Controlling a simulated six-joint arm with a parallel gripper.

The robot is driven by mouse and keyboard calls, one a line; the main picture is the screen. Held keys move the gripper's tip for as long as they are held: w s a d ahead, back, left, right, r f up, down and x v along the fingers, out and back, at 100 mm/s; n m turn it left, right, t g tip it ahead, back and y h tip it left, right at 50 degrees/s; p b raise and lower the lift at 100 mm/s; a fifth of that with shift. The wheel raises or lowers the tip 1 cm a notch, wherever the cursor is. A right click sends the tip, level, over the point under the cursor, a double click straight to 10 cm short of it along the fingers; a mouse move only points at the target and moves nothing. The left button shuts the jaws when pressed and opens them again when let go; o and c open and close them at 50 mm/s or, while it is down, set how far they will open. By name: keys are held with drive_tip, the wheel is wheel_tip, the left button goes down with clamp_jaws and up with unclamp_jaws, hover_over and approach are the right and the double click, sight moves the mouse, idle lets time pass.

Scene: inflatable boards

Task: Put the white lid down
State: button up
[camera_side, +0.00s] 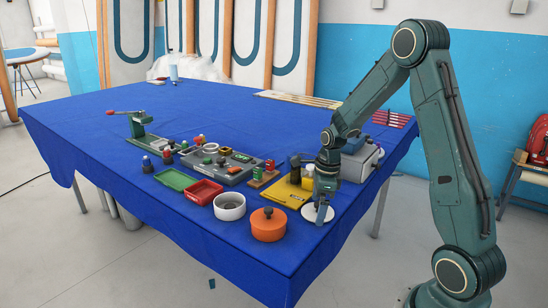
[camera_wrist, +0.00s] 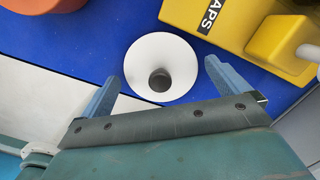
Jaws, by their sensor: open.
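The white lid (camera_side: 309,213) lies on the blue cloth near the table's right front edge, with my gripper (camera_side: 322,214) right over it. In the wrist view the lid (camera_wrist: 172,58) is a white disc with a dark grey knob at its middle. My gripper (camera_wrist: 163,83) is open, its two blue fingers apart on either side of the lid's near part. I cannot tell whether the fingers touch the lid. A white pot (camera_side: 229,207) without a lid stands to the left, and an orange pot (camera_side: 267,226) with a dark knob stands between them.
A yellow box (camera_side: 288,192) is close behind the lid; it also shows in the wrist view (camera_wrist: 222,22). Green (camera_side: 175,179) and red (camera_side: 202,192) trays lie left of the white pot. A grey machine (camera_side: 360,163) stands behind my gripper. The table's left part is largely clear.

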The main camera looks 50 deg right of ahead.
wheel_tip(320, 180, up, 12)
drive_tip(key=s, duration=0.1)
drive_tip(key=shift+d, duration=0.4)
drive_tip(key=shift+s+a, duration=0.1)
drive_tip(key=shift+s, duration=0.05)
idle(0.5)
drive_tip(key=s+a+r+n+t+h, duration=0.1)
drive_tip(key=s+a+r+n, duration=0.25)
drive_tip(key=a+n, duration=0.2)
drive_tip(key=s+a+r+n+t, duration=0.1)
drive_tip(key=s+a+r+n, duration=0.1)
drive_tip(key=a+r+n, duration=0.4)
drive_tip(key=s+a+n+t, duration=0.1)
drive_tip(key=s+a+n, duration=0.2)
drive_tip(key=n, duration=0.6)
drive_tip(key=s+a+f+n+t, duration=0.1)
drive_tip(key=s+a+n, duration=0.2)
drive_tip(key=s+n, duration=0.5)
drive_tip(key=shift+s+a+n, duration=0.2)
drive_tip(key=shift+a+n, duration=0.1)
drive_tip(key=shift+n, duration=0.05)
